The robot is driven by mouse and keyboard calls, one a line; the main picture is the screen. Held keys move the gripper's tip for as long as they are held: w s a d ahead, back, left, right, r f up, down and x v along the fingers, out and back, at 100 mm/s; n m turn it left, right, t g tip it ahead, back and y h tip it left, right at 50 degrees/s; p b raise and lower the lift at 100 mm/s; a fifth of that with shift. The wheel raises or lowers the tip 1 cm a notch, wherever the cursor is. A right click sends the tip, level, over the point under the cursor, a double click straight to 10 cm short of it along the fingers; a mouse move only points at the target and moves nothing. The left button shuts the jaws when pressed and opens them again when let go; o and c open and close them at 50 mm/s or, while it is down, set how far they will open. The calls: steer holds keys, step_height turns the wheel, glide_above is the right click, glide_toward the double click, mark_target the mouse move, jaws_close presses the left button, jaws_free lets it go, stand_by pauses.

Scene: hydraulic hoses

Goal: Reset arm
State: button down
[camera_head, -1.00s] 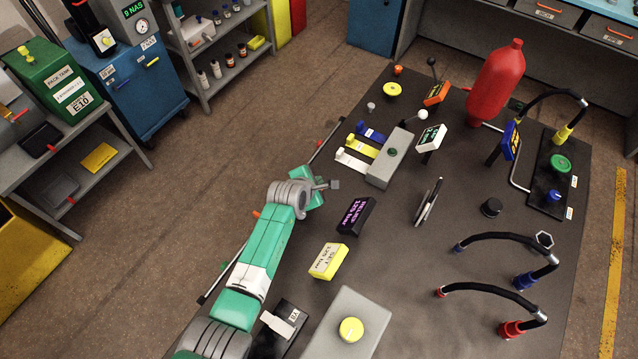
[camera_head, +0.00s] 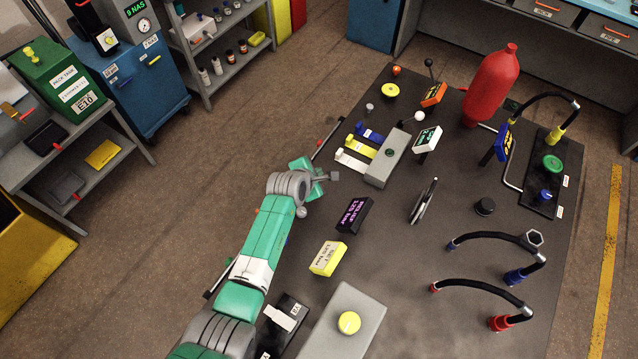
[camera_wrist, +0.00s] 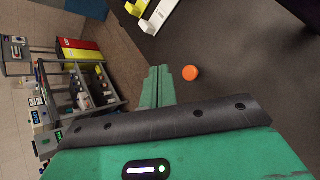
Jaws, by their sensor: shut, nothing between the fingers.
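My gripper (camera_wrist: 162,75) shows in the wrist view with its two green fingers together and nothing between them. In the head view, my arm reaches up along the left edge of the dark table (camera_head: 400,235). Its wrist is bent, and its end is left of the purple-lettered display (camera_head: 354,214) and below the levers. The fingers cannot be made out clearly there. In the wrist view, a round orange knob (camera_wrist: 190,73) is just right of the fingertips, apart from them in the picture.
White (camera_head: 351,160), yellow (camera_head: 362,147) and blue levers (camera_head: 369,133) sit beside a grey box (camera_head: 388,158). A yellow display (camera_head: 328,259) and a yellow-knobbed box (camera_head: 349,322) are near. Black hoses (camera_head: 495,237) and a red bottle (camera_head: 490,85) stand right. Floor left is clear.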

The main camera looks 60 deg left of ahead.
stand_by(0.7)
steer(key=w+d+r+m+t+p, duration=0.2)
steer(key=w+d+r+m, duration=0.2)
steer(key=w+r, duration=0.5)
steer(key=w+d+r+m+t+p, duration=0.15)
steer(key=w+d+r+m, duration=0.3)
steer(key=r, duration=0.85)
steer(key=w+d+r+m+t+p, duration=0.1)
steer(key=w+d+r+m+t, duration=0.2)
steer(key=d+r, duration=0.45)
steer(key=w+d+r+m+t+p, duration=0.1)
steer(key=w+d+r+m+t, duration=0.25)
steer(key=r, duration=0.75)
steer(key=s+d+r+m+t+h+p, duration=0.1)
steer(key=s+d+r+m+t+p, duration=0.15)
steer(key=d+r+m, duration=0.6)
steer(key=s+d+r+m+t+h+p, duration=0.1)
steer(key=s+d+r+m, duration=0.2)
steer(key=d+r, duration=0.95)
steer(key=s+d+r+m+t+h+p, duration=0.1)
steer(key=s+d+r+m+t, duration=0.1)
steer(key=s+d+r+m, duration=0.2)
steer(key=s+d+r+m+t+h, duration=0.2)
steer(key=s+d+r+m, duration=0.2)
steer(key=s+r, duration=0.5)
step_height(320, 180, up, 4)
steer(key=shift+s+d+f+p, duration=0.15)
steer(key=shift+s+d+p, duration=0.1)
steer(key=shift+p, duration=0.1)
